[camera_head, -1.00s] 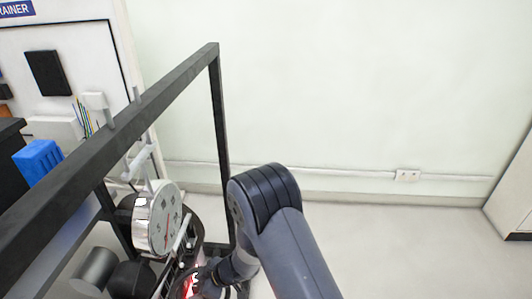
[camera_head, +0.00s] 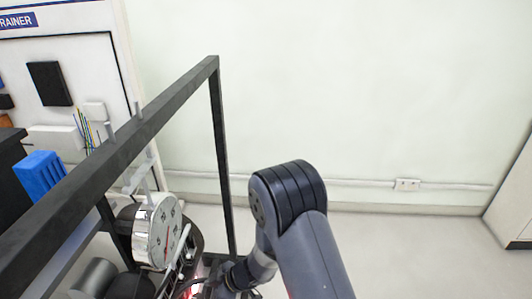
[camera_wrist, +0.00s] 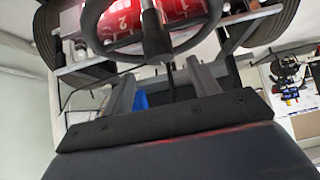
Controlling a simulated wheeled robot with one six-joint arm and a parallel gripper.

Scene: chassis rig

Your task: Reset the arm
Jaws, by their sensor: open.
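My arm shows in the head view with its dark ribbed joint (camera_head: 288,195) right of the black frame's upright, and a grey link running to the bottom edge. Its lower part reaches down beside the chassis rig, and my gripper cannot be made out there. In the wrist view my gripper (camera_wrist: 160,90) is open, its two grey fingers apart with no object held between them. A black steering wheel (camera_wrist: 152,50) lies beyond the fingertips, with a red numbered cylinder (camera_wrist: 115,18) behind it. Whether the fingers touch the wheel is unclear.
A black metal frame (camera_head: 130,140) crosses the left side of the head view. A round dial gauge (camera_head: 163,232) and a blue block (camera_head: 39,174) are near it. The wall and floor at right are clear, with a white cabinet (camera_head: 512,190) at the edge.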

